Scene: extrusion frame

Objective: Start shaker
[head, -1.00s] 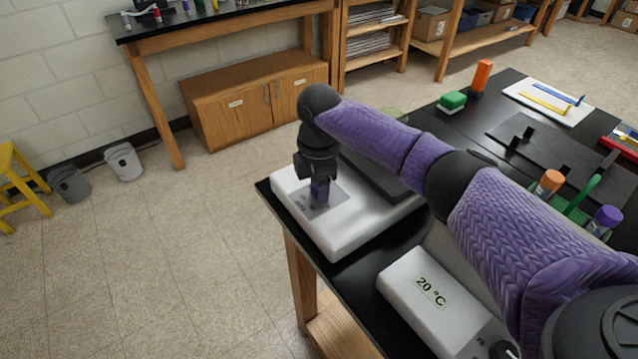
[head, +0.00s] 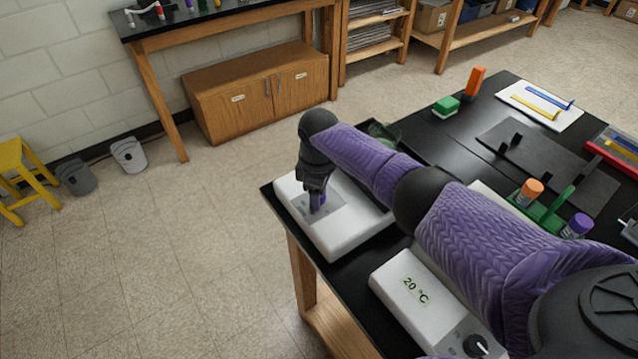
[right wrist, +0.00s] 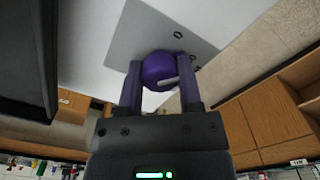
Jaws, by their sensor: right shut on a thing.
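The shaker (head: 345,240) is a white box with a grey control panel and a dark top platform, at the far left corner of the black bench. My right gripper (head: 317,203) points down at the grey panel. In the right wrist view, the gripper (right wrist: 160,85) has its two purple fingers on either side of a round purple knob (right wrist: 158,67) with a pale pointer mark, and it is shut on the knob. The knob stands on the grey panel (right wrist: 125,45). My right arm hides part of the platform. My left gripper is not in view.
A white device (head: 400,290) reading "20 °C" with a black dial is nearer on the bench. A green rack (head: 550,212) holds orange- and purple-capped tubes. A green-topped box (head: 446,106) and an orange object (head: 475,82) stand farther back. Open floor lies to the left.

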